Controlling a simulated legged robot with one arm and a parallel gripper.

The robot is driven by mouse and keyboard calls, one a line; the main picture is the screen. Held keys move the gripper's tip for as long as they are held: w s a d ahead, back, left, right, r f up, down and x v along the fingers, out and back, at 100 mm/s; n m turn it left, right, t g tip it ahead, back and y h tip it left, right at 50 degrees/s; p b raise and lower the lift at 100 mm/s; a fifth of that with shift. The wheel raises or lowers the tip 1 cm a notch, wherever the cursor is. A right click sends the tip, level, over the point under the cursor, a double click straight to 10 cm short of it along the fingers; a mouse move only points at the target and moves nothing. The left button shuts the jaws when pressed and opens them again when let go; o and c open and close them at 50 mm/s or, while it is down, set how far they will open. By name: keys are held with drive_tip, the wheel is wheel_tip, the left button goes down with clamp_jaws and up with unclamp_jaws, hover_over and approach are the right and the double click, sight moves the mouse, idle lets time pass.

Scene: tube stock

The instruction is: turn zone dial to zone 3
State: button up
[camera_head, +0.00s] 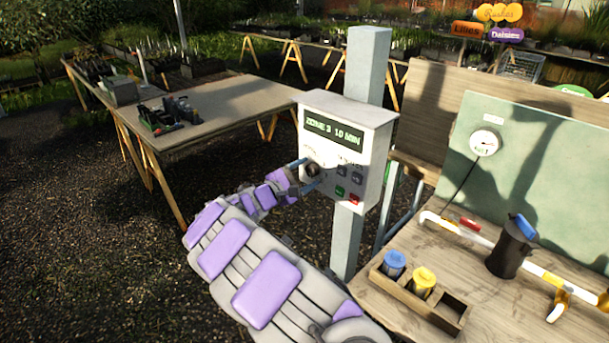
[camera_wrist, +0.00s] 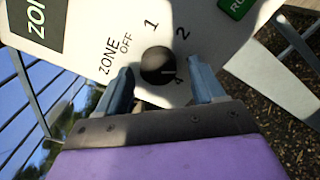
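The zone dial (camera_wrist: 157,65) is a round black knob on the white controller box (camera_head: 345,150). In the wrist view its face shows OFF, 1 and 2 around it, and a small light mark on the knob points to the right. Another number below right is partly hidden. The display (camera_head: 333,130) appears to read "ZONE 3 10 MIN". My gripper (camera_head: 306,174) is at the dial in the head view. In the wrist view my gripper (camera_wrist: 160,77) is open, with one finger on each side of the knob and visible gaps between the fingers and it.
Several buttons, including a red one (camera_head: 354,198), sit right of the dial. The box is on a grey post (camera_head: 344,240). A wooden bench (camera_head: 400,300) with a tray of valves stands at right; another table (camera_head: 215,108) is at left.

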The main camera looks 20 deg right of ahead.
drive_tip(key=p+v, duration=0.3)
drive_tip(key=v, duration=1.4)
drive_tip(key=shift+a+p, duration=0.25)
drive_tip(key=shift+p, duration=0.1)
drive_tip(key=s+d+r+m+g+y, duration=0.1)
drive_tip(key=s+d+r+m+g, duration=0.45)
drive_tip(key=s+d, duration=0.45)
drive_tip(key=s+d+m+g+y, duration=0.3)
drive_tip(key=s+m+g+y, duration=0.15)
drive_tip(key=s, duration=0.85)
drive_tip(key=s+a+f+m+t+y, duration=0.1)
drive_tip(key=s+a+y, duration=0.4)
drive_tip(key=s, duration=0.5)
drive_tip(key=s+a+f+m+t+y, duration=0.1)
drive_tip(key=s+a+f+y, duration=0.3)
drive_tip(key=s+a, duration=0.6)
drive_tip(key=shift+s+a+y, duration=0.15)
drive_tip(key=shift+s+y, duration=0.45)
drive_tip(key=shift+y, duration=0.65)
